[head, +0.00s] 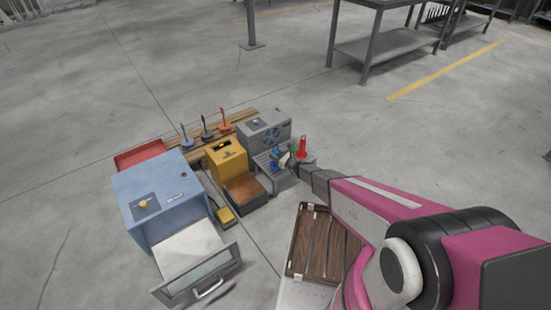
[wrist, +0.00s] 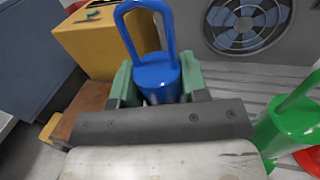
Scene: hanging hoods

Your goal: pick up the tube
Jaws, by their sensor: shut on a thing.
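A blue tube (wrist: 155,75) with a tall loop handle stands upright between the green fingertips of my gripper (wrist: 158,88) in the wrist view. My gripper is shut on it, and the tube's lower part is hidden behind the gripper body. In the head view the blue tube (head: 275,153) is small, at the tip of my gripper (head: 283,160), over the grey slatted bench beside the fan unit. I cannot tell whether its base touches the bench. A green tube-like piece (wrist: 288,125) with a handle stands close to the right of my gripper, apart from the blue one.
A red piece (head: 302,147) stands right of my gripper. The grey fan unit (head: 265,132) is behind, and a yellow box (head: 226,158) and blue cabinet (head: 160,195) with its drawer out are left. A brown slatted crate (head: 322,250) lies in front.

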